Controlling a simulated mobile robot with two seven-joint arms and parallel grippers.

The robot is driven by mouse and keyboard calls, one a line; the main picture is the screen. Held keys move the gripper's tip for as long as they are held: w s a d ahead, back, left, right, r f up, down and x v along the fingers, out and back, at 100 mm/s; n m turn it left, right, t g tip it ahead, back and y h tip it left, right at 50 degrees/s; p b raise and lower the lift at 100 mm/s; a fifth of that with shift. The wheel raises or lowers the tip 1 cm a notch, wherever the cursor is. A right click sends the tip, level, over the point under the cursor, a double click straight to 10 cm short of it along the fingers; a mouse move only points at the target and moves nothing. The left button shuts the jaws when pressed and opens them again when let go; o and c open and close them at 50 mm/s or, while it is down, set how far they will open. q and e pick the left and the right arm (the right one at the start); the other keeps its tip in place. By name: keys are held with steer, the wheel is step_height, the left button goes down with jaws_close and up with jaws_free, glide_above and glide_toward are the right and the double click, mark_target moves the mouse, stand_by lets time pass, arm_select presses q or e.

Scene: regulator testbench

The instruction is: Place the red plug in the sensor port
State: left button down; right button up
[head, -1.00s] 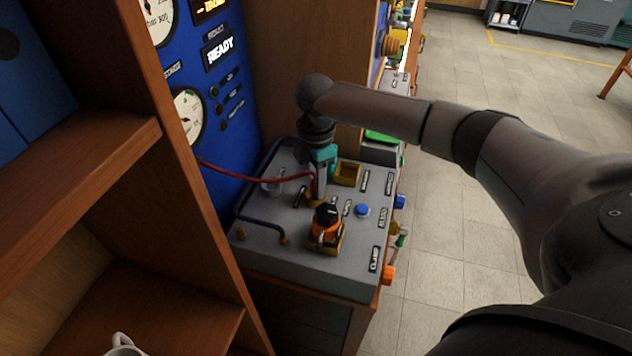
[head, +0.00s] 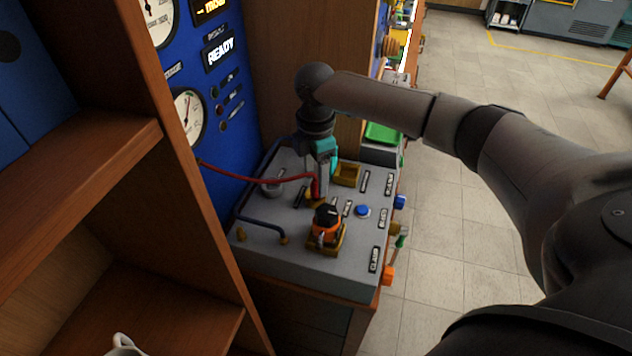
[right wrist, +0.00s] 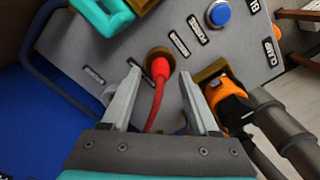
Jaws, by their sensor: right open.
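The red plug (right wrist: 160,70) stands in a round brass port (right wrist: 158,54) on the grey bench top, with its red hose (right wrist: 157,105) running back between my fingers in the right wrist view. I cannot read the port's label. In the head view the plug (head: 317,188) shows below my right gripper (head: 322,192), and the hose (head: 245,179) runs left to the blue panel. My right gripper is open, with its fingertips (right wrist: 160,88) on either side of the plug and hose, apart from them. My left gripper is out of view.
An orange-and-black knob (head: 326,222) stands in front of the plug, and a blue button (head: 362,210) is to its right. A dark blue hose (head: 262,229) arches at the left. A brass-coloured square holder (head: 347,173) is behind. A wooden shelf (head: 150,160) stands at the left.

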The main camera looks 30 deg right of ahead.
mark_target(316, 181)
step_height(316, 181, up, 10)
stand_by(0.3)
